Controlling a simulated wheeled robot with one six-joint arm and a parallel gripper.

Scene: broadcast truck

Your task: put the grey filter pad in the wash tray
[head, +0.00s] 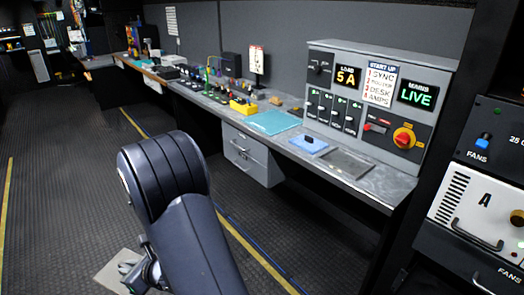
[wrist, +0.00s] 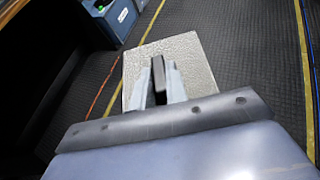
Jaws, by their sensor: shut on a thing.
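The grey filter pad (wrist: 190,52) is a flat, light grey square with a mottled surface. My gripper (wrist: 165,85) is shut on a dark upright tab at its middle, and the pad is held out over the dark floor. In the head view my gripper (head: 132,270) and a corner of the pad (head: 108,275) show at the bottom left, partly behind my arm. I cannot tell for sure which thing is the wash tray. A blue bin (wrist: 122,18) with a white label stands at the wrist view's top; its label is too small to read.
A control panel (head: 370,95) stands behind. A rack (head: 485,190) rises at the right. The aisle floor is clear.

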